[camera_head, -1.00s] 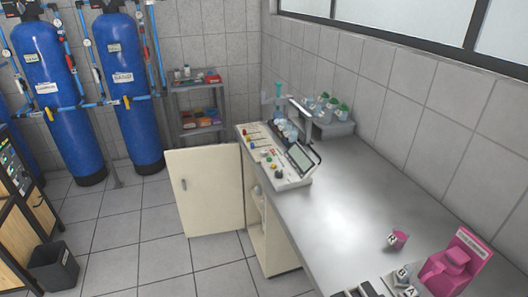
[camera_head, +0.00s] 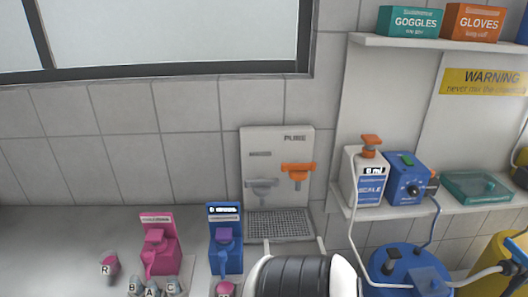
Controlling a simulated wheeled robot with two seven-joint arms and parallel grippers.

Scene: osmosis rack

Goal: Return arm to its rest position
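A white and black rounded part, which looks like a link of my own arm, rises at the bottom centre of the head view. I cannot tell which arm it belongs to. No fingertips of either gripper show, so their state and anything in them are hidden. Behind this part stands the white PURE dispenser panel (camera_head: 258,146) with a grey and an orange tap and a dark drip grate (camera_head: 279,224) below. The arm part appears in front of the counter edge; whether it touches anything is unclear.
Left of the arm part stand a blue dispenser (camera_head: 226,258) and a pink dispenser (camera_head: 163,258). A pink-topped piece marked R (camera_head: 110,266) and grey pieces marked B, A, C (camera_head: 152,288) are nearby. Right, a shelf holds a SCALE device (camera_head: 370,190) and a blue box (camera_head: 407,185). The far-left counter is clear.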

